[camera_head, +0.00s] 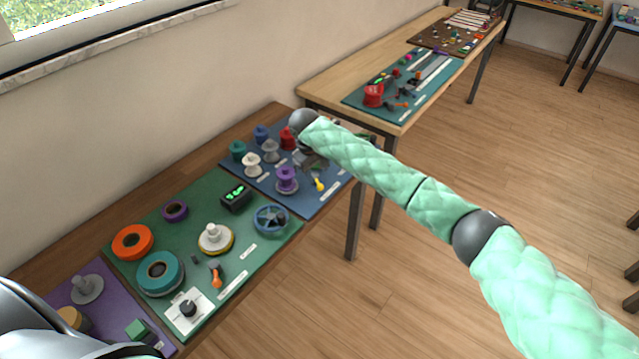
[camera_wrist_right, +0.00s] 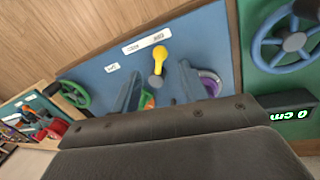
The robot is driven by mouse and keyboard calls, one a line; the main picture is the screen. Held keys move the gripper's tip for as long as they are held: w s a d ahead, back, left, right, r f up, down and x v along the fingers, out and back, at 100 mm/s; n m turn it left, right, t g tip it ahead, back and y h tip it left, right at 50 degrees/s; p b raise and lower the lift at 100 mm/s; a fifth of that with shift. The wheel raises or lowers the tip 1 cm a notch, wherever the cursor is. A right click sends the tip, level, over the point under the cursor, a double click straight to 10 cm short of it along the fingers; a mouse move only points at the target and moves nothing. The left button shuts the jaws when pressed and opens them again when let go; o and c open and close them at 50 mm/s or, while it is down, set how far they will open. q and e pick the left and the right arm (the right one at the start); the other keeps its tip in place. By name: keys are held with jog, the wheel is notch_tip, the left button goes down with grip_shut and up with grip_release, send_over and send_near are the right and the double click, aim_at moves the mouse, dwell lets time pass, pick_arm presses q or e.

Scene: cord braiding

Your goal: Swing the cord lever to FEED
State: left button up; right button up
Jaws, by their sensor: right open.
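The cord lever (camera_head: 319,184) has a yellow handle and stands near the front edge of the blue board (camera_head: 323,203). In the right wrist view the lever (camera_wrist_right: 159,54) shows its yellow end pointing to the board's edge, with a dark pivot below. My right gripper (camera_head: 312,163) is over the blue board, just behind the lever. In the wrist view its two fingers (camera_wrist_right: 158,70) are apart, one on each side of the lever's line, with nothing held. I cannot tell whether they touch the lever. My left gripper is not in view.
White labels (camera_wrist_right: 146,40) lie along the board's edge, too small to read. A purple spool (camera_head: 287,179) stands close beside the lever. Several other spools stand behind. A green board (camera_head: 262,248) with a blue handwheel (camera_head: 271,219) lies nearer. A second table (camera_head: 330,88) stands beyond.

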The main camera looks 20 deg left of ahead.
aim_at(320, 185)
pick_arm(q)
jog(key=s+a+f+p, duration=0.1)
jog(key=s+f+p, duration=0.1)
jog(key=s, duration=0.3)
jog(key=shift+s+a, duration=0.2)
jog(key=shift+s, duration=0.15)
pick_arm(e)
jog(key=shift+w+d+f, duration=0.1)
jog(key=shift+w+f, duration=0.1)
jog(key=shift+f, duration=0.95)
jog(key=shift+w+d+f, duration=0.1)
jog(key=shift+w+f, duration=0.1)
jog(key=shift+f, duration=0.9)
jog(key=shift+w+d+f, duration=0.1)
jog(key=shift+w+f, duration=0.1)
jog(key=shift+f, duration=0.95)
jog(key=c, duration=0.9)
